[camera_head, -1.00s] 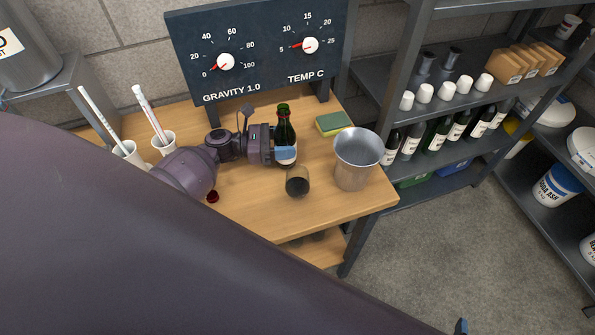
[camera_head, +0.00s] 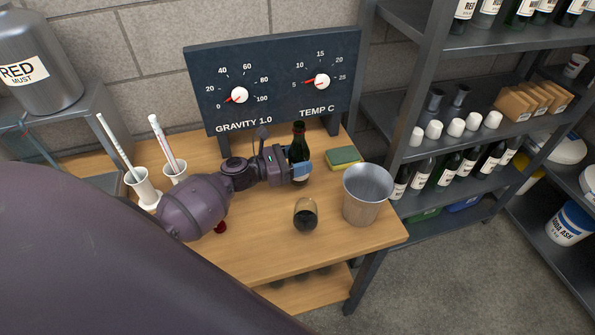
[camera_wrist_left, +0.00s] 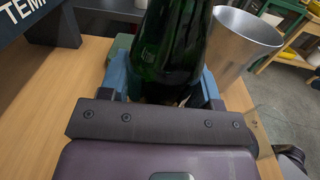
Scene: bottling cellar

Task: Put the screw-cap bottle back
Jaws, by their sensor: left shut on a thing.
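The green glass bottle (camera_head: 299,143) stands upright at the back of the wooden table, in front of the gauge board. My left gripper (camera_head: 300,173) reaches in from the left and is shut around the bottle's lower body, its blue fingers on both sides. In the left wrist view the bottle (camera_wrist_left: 172,45) rises between the blue fingers; its top is cut off there and its base is hidden. I cannot tell whether the base touches the table. My right gripper is not in view.
A metal bucket (camera_head: 367,194) and a glass of dark liquid (camera_head: 305,214) stand right of and before the bottle. A sponge (camera_head: 343,158) lies behind. White cups with tubes (camera_head: 143,187) stand left. The shelf (camera_head: 440,215) at right holds bottles (camera_head: 447,170).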

